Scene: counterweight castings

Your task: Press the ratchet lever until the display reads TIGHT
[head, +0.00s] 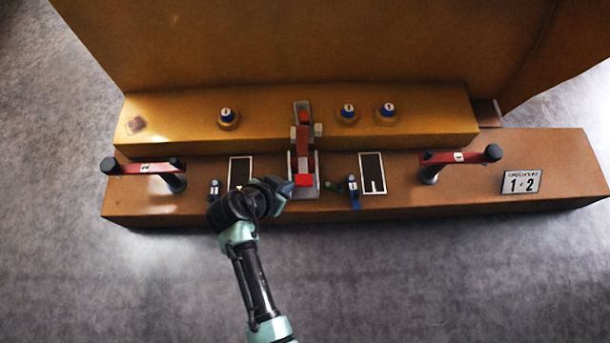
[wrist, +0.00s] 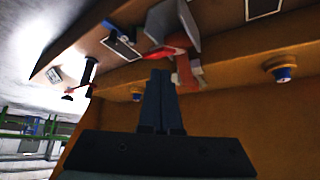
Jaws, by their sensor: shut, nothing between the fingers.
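A red lever (head: 304,145) with a bright red end pad (head: 304,180) sits in a grey metal bracket (head: 316,188) at the middle of the brown stepped casting. The lever also shows in the wrist view (wrist: 183,68), just beyond my fingertips. My gripper (head: 290,186) is shut and empty, close to the left of the red pad in the head view. In the wrist view its two fingers (wrist: 161,76) are together, near the red part; I cannot tell whether they touch it. No readable TIGHT text shows. A white plate (head: 522,182) at the right reads 1 and 2.
Red-topped black handles stand at the left (head: 143,168) and right (head: 460,157). White-framed dark panels (head: 240,172) (head: 372,173) and small blue levers (head: 353,193) flank the bracket. Several blue-and-white knobs (head: 228,117) sit on the upper step. The grey floor in front is clear.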

